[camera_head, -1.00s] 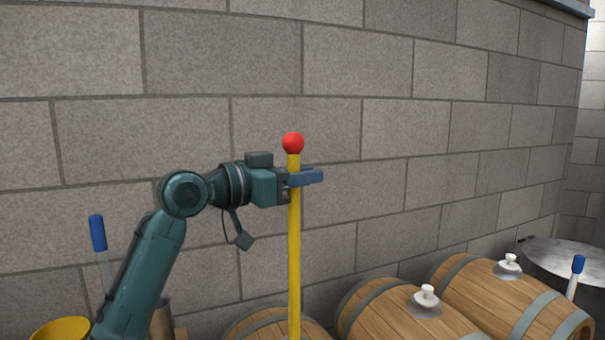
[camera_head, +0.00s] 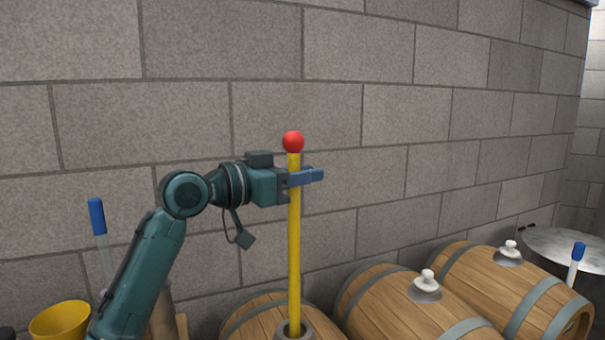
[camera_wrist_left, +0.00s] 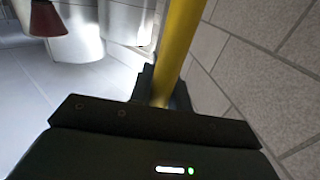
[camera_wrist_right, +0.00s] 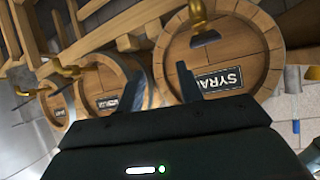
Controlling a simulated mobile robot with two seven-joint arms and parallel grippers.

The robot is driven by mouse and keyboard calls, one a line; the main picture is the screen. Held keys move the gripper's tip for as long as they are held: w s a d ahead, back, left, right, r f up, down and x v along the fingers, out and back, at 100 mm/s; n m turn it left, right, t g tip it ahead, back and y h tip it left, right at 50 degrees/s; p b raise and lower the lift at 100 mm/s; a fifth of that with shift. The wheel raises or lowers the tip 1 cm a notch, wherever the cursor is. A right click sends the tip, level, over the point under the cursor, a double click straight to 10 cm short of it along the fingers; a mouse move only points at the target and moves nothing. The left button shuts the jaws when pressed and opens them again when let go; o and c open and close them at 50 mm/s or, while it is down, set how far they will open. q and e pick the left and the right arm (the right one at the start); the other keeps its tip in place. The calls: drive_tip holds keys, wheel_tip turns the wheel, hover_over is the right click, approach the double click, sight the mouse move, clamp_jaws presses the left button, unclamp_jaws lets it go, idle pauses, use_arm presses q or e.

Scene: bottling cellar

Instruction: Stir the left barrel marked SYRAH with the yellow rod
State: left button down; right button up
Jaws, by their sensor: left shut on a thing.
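My left gripper (camera_head: 305,178) is shut on the yellow rod (camera_head: 294,240), just below its red ball top. The rod is upright; it also shows in the left wrist view (camera_wrist_left: 178,50). Its lower part reaches the grey collar (camera_head: 283,334) on top of the left barrel (camera_head: 258,318) and seems to enter its dark opening. The tip is hidden. My right gripper (camera_wrist_right: 160,88) is open and empty, before the barrel fronts. One barrel (camera_wrist_right: 228,45) there has a dark label (camera_wrist_right: 220,80) reading SYRA, partly cut off by my finger or hard to read.
The middle barrel (camera_head: 395,305) and the right barrel (camera_head: 490,275) carry white-knobbed bungs. A yellow bucket (camera_head: 60,322) stands at lower left. A blue-handled thing (camera_head: 96,216) is behind my left arm; another (camera_head: 577,252) stands by a metal drum (camera_head: 565,248). A block wall (camera_head: 420,80) closes the back.

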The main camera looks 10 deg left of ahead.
sight(289, 238)
use_arm(q)
drive_tip(key=shift+f+b, duration=1)
drive_tip(key=shift+f, duration=0.85)
drive_tip(key=shift+f, duration=0.15)
drive_tip(key=shift+f+b, duration=2.1)
drive_tip(key=shift+f, duration=1.25)
